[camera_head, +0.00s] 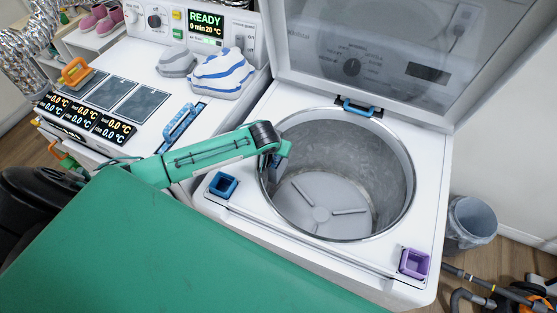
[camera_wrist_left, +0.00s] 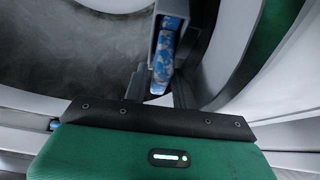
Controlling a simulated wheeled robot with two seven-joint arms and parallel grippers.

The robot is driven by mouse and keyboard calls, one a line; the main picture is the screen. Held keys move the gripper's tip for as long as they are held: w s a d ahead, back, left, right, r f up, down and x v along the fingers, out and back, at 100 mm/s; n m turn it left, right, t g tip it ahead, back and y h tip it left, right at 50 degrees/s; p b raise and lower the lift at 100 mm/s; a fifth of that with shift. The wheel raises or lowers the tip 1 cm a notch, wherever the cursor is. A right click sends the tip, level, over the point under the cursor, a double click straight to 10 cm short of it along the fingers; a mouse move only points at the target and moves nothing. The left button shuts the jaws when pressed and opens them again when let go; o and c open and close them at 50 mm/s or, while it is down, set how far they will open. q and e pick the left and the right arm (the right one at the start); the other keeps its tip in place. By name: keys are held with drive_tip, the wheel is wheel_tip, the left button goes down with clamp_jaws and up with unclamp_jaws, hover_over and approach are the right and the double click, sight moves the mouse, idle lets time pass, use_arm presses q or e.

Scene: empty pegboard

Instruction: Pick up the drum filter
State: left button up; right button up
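My left gripper (camera_head: 281,157) reaches over the left rim of the round metal drum (camera_head: 396,180), pointing down along its inner wall. A blue, grey-mottled piece in a grey frame (camera_wrist_left: 165,50), which looks like the drum filter, shows between or right at my left fingers in the left wrist view. My left fingers also show there (camera_wrist_left: 160,92). I cannot tell whether they are closed on this piece or only around it. In the head view the piece is small and mostly hidden by the gripper. My right gripper is not in view.
The raised lid (camera_head: 370,60) stands open behind the drum. A control panel with a blue handle (camera_head: 180,124) and striped cloth (camera_head: 222,75) is at left. The drum's middle is empty.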

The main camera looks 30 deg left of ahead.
use_arm(q)
drive_tip(key=shift+w+f, duration=0.1)
drive_tip(key=shift+f, duration=0.15)
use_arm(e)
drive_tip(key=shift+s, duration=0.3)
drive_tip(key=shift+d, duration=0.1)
use_arm(q)
clamp_jaws()
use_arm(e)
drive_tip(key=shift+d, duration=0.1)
